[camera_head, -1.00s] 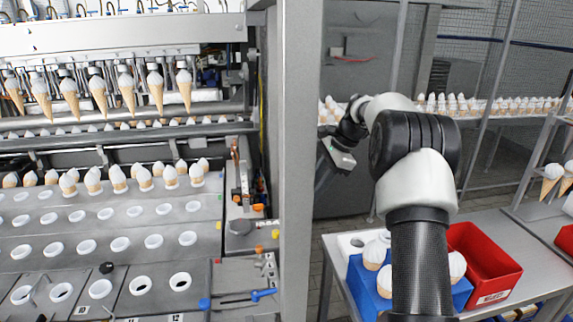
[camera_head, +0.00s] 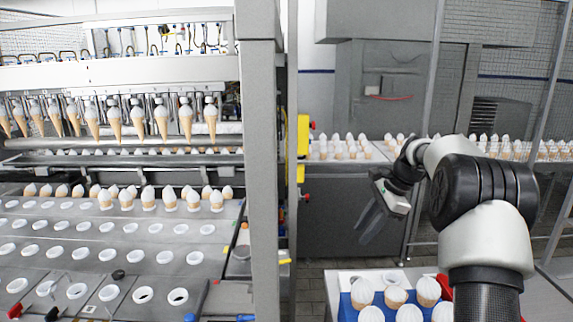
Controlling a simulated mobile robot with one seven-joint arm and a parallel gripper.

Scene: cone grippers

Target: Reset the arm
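My gripper (camera_head: 372,222) hangs at the end of my folded arm, right of the grey machine post. It is in the air in front of a grey cabinet. Its dark fingers point down and to the left, and I cannot make out a gap between them. No cone shows at the fingers. My arm's white and black links fill the right of the view.
A conveyor (camera_head: 325,152) with rows of cones runs behind. The machine's holed plates (camera_head: 120,255) lie at left. A grey post (camera_head: 266,180) stands between machine and gripper.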

